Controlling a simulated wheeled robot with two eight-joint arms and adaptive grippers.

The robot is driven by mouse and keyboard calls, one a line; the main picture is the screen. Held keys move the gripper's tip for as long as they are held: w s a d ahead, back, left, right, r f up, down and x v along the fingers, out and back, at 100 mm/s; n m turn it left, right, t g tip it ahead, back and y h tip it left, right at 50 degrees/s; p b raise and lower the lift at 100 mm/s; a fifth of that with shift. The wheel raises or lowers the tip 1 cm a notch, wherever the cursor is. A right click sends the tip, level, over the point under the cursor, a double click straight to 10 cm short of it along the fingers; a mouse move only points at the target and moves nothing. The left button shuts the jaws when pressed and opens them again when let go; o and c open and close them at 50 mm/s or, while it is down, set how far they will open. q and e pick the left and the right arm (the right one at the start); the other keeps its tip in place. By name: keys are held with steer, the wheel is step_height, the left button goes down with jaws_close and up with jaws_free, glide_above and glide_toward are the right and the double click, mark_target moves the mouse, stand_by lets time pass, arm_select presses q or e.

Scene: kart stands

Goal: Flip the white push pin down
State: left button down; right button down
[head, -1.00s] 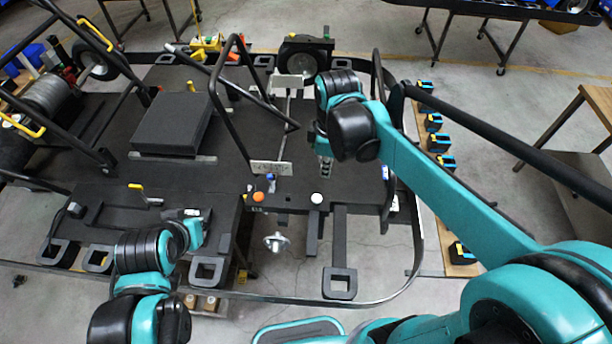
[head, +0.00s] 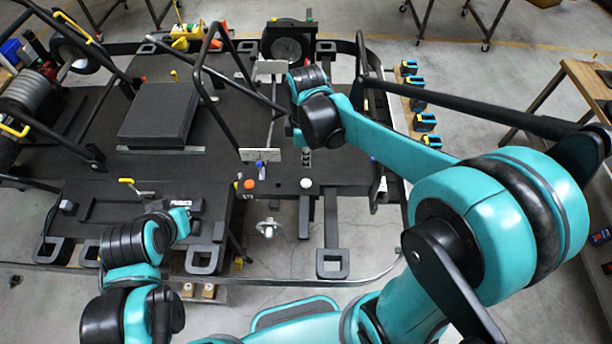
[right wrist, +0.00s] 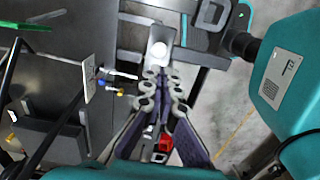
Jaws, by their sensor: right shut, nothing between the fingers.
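The white push pin (head: 306,183) is a small round white knob on the near edge of the dark kart stand (head: 285,190). It also shows in the right wrist view (right wrist: 158,50), just beyond my fingertips. My right gripper (head: 307,160) is shut and empty, pointing down, close to the knob on its far side. In the right wrist view its fingertips (right wrist: 160,74) lie together just short of the knob; I cannot tell whether they touch. My left gripper (head: 183,220) is over the near left part of the stand; its fingers are not clear.
An orange knob (head: 250,184) and a blue-tipped fitting (head: 260,164) lie left of the white pin. A black bar frame (head: 205,95) rises behind them. A black upright bar (head: 362,120) stands right of my right gripper. A wooden table (head: 590,85) is at far right.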

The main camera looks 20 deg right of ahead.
mark_target(306, 183)
step_height(306, 183, down, 9)
steer(key=shift+r, duration=0.15)
stand_by(0.4)
